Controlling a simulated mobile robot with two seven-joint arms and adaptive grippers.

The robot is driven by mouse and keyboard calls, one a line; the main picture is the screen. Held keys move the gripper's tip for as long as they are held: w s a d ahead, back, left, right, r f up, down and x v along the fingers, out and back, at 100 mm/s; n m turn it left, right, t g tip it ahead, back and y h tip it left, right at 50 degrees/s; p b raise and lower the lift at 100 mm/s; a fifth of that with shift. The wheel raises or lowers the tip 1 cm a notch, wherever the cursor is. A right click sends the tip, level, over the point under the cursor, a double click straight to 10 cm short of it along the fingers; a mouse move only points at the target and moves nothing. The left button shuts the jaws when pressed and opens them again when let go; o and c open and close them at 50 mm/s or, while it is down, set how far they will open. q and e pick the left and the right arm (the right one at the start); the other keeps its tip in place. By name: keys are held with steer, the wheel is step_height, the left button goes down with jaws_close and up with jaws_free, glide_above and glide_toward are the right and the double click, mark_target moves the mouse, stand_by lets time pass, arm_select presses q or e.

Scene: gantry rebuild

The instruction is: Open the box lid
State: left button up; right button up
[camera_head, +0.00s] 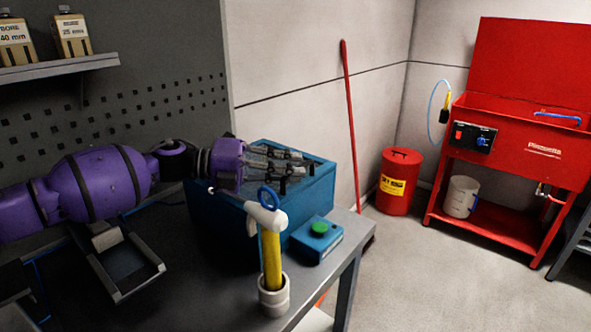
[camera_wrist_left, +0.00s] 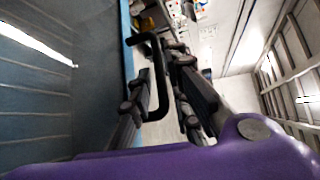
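The blue box (camera_head: 318,187) stands on the grey bench, its top partly hidden behind my left gripper. I cannot tell lid from body clearly. My left gripper (camera_head: 287,172) reaches in from the left over the box top, its two dark fingers spread apart. In the left wrist view, a black U-shaped handle (camera_wrist_left: 160,85) stands between the fingers of the left gripper (camera_wrist_left: 172,88). A blue ribbed surface (camera_wrist_left: 35,110), seemingly the box, fills the left of that view. I cannot tell whether the fingers touch the handle. My right gripper is out of view.
A pegboard wall (camera_head: 150,90) is behind my arm.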

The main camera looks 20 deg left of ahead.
arm_select(q)
steer(key=shift+w+d+r, duration=0.1)
steer(key=shift+d, duration=0.45)
steer(key=shift+w+d, duration=0.1)
steer(key=shift+d, duration=0.05)
steer(key=shift+w+f, duration=0.2)
steer(key=shift+f, duration=0.05)
steer(key=shift+s, duration=0.1)
jaws_close()
steer(key=shift+r, duration=0.15)
